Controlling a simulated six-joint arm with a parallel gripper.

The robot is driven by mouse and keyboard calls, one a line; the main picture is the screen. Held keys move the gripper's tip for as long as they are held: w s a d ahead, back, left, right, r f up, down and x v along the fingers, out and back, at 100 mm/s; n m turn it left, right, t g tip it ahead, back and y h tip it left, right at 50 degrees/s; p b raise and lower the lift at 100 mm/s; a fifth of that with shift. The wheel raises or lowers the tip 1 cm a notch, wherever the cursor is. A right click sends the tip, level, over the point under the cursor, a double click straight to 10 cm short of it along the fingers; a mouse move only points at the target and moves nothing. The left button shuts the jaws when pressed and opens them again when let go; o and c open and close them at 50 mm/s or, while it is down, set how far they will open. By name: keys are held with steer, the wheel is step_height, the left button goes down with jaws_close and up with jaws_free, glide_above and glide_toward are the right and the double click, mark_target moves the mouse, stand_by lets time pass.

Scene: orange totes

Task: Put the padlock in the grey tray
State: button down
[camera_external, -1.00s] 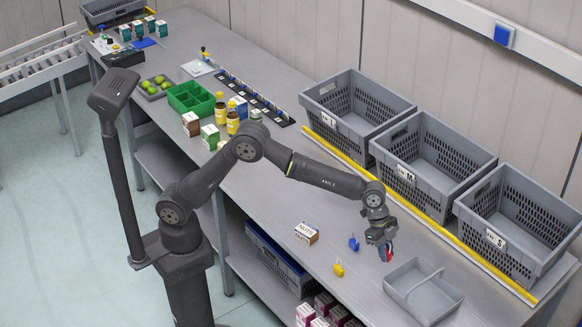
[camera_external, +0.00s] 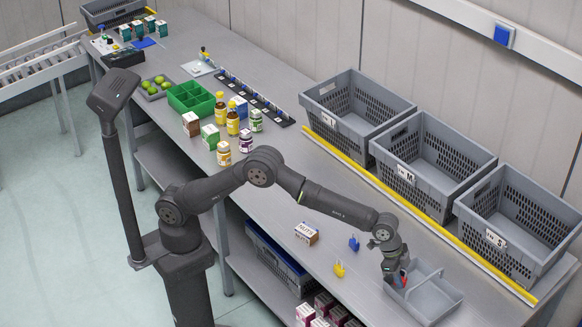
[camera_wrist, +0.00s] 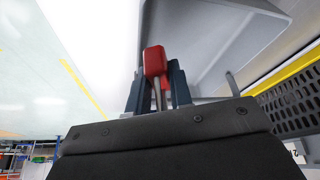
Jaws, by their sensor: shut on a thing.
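My gripper (camera_external: 399,281) is low over the left part of the grey tray (camera_external: 447,307), at the front right of the bench. It is shut on a red padlock (camera_wrist: 154,61), which sits between the dark fingers in the wrist view with its shackle toward the gripper. In the external view only a bit of red shows at the fingertips. Whether the padlock touches the tray floor cannot be told. The tray has a raised divider across it, and its far left corner is partly hidden by my gripper.
A blue padlock (camera_external: 354,243) and a yellow padlock (camera_external: 339,269) lie left of the tray, near a small nuts box (camera_external: 306,234). Large grey crates (camera_external: 519,232) stand along the back behind a yellow strip (camera_external: 443,227). The bench between is clear.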

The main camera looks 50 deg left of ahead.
mark_target(403, 292)
steer(key=w+f, duration=0.1)
steer(key=w, duration=0.2)
steer(key=shift+a+f, duration=0.1)
steer(key=shift+f, duration=0.3)
steer(key=shift+w+f, duration=0.1)
steer(key=shift+f, duration=1.9)
steer(key=shift+f, duration=0.1)
steer(key=c, duration=1.3)
jaws_free()
steer(key=shift+f, duration=0.1)
steer(key=v, duration=1.2)
steer(key=shift+r, duration=0.2)
steer(key=shift+f, duration=0.15)
